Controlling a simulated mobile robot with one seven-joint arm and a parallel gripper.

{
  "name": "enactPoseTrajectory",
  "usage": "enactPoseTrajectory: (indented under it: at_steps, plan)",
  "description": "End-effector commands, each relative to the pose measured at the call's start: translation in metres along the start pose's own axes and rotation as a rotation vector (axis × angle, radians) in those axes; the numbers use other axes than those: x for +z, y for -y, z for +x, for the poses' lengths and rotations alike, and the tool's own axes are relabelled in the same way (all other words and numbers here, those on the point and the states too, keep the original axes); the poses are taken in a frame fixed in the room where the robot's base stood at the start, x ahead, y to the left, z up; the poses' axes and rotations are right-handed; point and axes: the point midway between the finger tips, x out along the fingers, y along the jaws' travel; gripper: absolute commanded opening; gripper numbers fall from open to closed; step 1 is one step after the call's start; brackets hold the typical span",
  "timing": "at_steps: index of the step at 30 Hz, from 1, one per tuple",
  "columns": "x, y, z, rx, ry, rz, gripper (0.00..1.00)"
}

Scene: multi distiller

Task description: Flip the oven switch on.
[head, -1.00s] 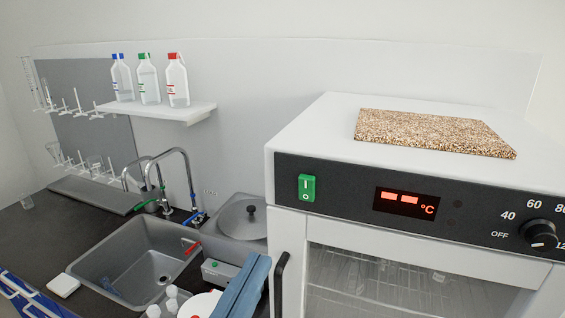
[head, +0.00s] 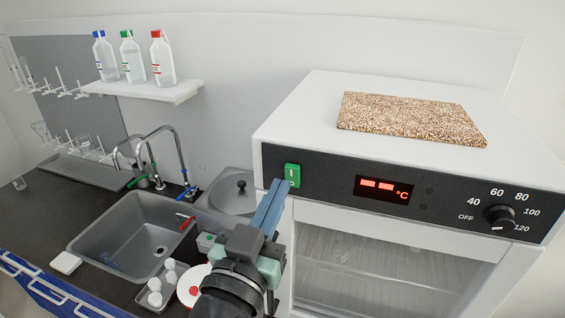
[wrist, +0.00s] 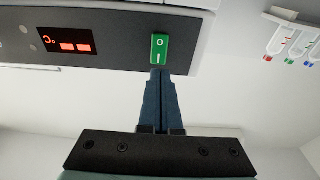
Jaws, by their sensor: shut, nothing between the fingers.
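The oven (head: 335,225) is white with a black control panel (head: 335,180). Its green rocker switch (head: 293,172) is at the panel's left end, marked I at the top and O below. In the wrist view, which is upside down, the switch (wrist: 159,50) shows fully, with its I end towards my fingertips. My gripper (head: 274,186) is shut and empty, its blue-grey fingers pointing at the switch. In the wrist view the fingertips (wrist: 158,73) end right by the switch's I end. I cannot tell if they touch it.
The panel also has a lit red display (head: 383,189) and a black temperature knob (head: 499,218). A speckled slab (head: 410,118) lies on the oven top. Left are a sink (head: 130,235) and a shelf (head: 150,91) with three bottles.

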Motion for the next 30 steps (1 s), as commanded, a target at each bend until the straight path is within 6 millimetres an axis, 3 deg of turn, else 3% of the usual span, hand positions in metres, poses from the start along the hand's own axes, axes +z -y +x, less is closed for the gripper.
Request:
enactPoseTrajectory:
  at_steps: [3, 9, 30]
  plan:
    - [-0.004, 0.000, 0.017, 0.000, 0.001, 0.000, 0.00]
    - [-0.001, 0.001, 0.028, -0.001, 0.000, 0.001, 0.00]
    - [-0.002, 0.000, 0.035, 0.000, 0.001, 0.000, 0.00]
